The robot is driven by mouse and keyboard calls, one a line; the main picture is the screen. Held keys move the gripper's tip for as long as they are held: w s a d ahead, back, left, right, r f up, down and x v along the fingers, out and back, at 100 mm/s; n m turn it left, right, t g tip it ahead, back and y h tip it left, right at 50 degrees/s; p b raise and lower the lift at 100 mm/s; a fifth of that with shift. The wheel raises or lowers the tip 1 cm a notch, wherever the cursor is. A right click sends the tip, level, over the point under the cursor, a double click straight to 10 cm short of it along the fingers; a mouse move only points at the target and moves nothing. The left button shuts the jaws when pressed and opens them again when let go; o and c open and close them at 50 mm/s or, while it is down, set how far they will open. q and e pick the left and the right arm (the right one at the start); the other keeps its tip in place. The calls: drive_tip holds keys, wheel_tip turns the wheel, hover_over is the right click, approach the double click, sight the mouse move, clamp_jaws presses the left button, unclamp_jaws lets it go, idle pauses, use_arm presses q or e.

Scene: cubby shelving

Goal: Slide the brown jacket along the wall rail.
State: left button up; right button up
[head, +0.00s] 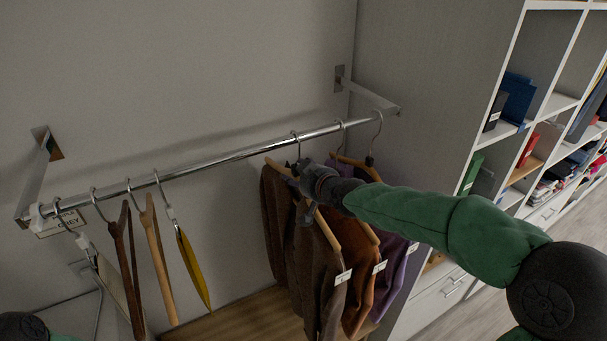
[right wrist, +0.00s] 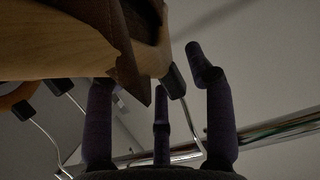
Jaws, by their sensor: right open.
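The brown jacket (head: 318,275) hangs on a wooden hanger at the right part of the chrome wall rail (head: 235,155). My right gripper (head: 300,187) is at the jacket's shoulder and hanger, just below the hook and the rail; it hides part of them. In the right wrist view my right gripper's dark fingers (right wrist: 152,80) are open. The wooden hanger (right wrist: 50,45) and brown cloth (right wrist: 125,40) are close at the fingertips, and a metal hook runs down to the rail (right wrist: 270,132). I cannot tell whether they touch. My left gripper is not in view.
A rust jacket (head: 362,285) and a purple jacket (head: 393,262) hang close to the right of the brown one. Empty hangers (head: 158,260), a yellow item (head: 191,270) and a "GREY" tag (head: 62,225) are at the left. The mid-rail is free.

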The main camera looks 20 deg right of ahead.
drive_tip(key=shift+s, duration=0.1)
clamp_jaws()
drive_tip(key=shift+a, duration=0.1)
drive_tip(key=a+p, duration=0.1)
drive_tip(key=p, duration=0.2)
drive_tip(key=shift+a+r, duration=0.15)
drive_tip(key=s+a+p, duration=0.1)
drive_tip(key=a+p, duration=1)
drive_tip(key=a, duration=0.1)
drive_tip(key=shift+a+p, duration=0.2)
drive_tip(key=shift+p, duration=0.1)
idle(1.4)
idle(0.5)
